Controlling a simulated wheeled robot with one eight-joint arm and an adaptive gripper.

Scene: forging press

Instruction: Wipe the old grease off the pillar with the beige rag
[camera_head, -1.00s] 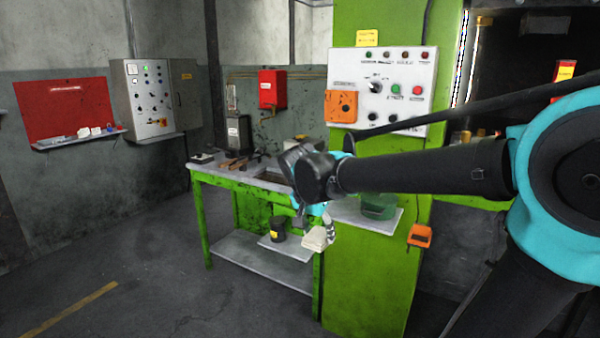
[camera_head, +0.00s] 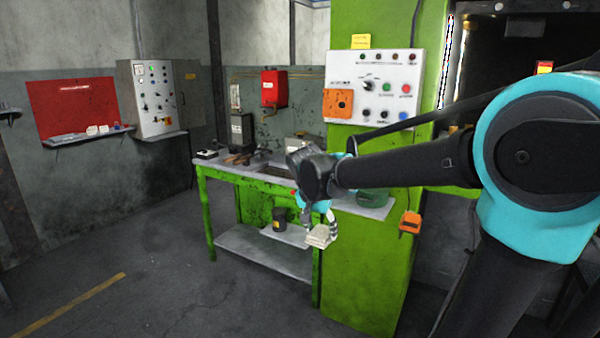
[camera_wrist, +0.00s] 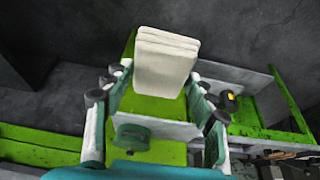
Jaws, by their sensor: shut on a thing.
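The beige rag (camera_head: 320,237) is a folded, pale block held in my gripper (camera_head: 327,226). In the wrist view the rag (camera_wrist: 167,62) stands out past the fingers of my gripper (camera_wrist: 160,88), which are shut on it. The bright green pillar (camera_head: 362,270) carries a white control panel (camera_head: 374,87). The rag appears at the pillar's lower left edge in the head view; I cannot tell whether it touches. No grease patch is clear on the visible pillar face. My arm hides part of the pillar's middle.
A green workbench (camera_head: 204,220) with tools on top stands left of the pillar. A dark pot (camera_head: 279,219) sits on a low shelf there. A green container (camera_head: 372,195) stands on a small shelf at the pillar. An orange box (camera_head: 410,222) is at its right. The left floor is clear.

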